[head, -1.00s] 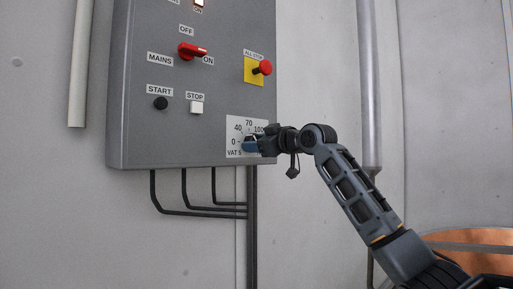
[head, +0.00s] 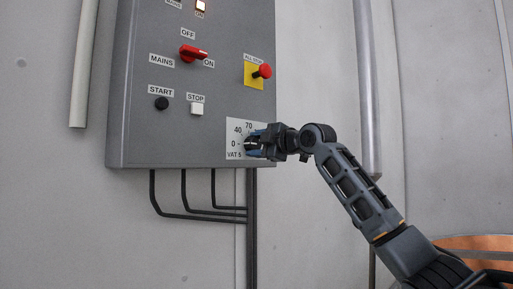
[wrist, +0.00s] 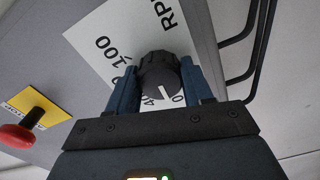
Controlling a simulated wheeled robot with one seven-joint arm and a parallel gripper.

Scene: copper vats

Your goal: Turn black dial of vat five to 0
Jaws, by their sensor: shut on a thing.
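The black dial (wrist: 160,72) of vat five is a ribbed round knob with a white pointer line. In the wrist view its pointer faces down, between the partly seen 40 and 0 marks. In the head view the gripper hides most of the dial.
The grey panel (head: 140,120) also carries a red mains switch (head: 193,52), a black start button (head: 162,103), a white stop button (head: 197,109) and a red all-stop button (head: 262,71) above the scale plate. Cables run below the panel. A vertical pipe (head: 369,100) stands behind my arm.

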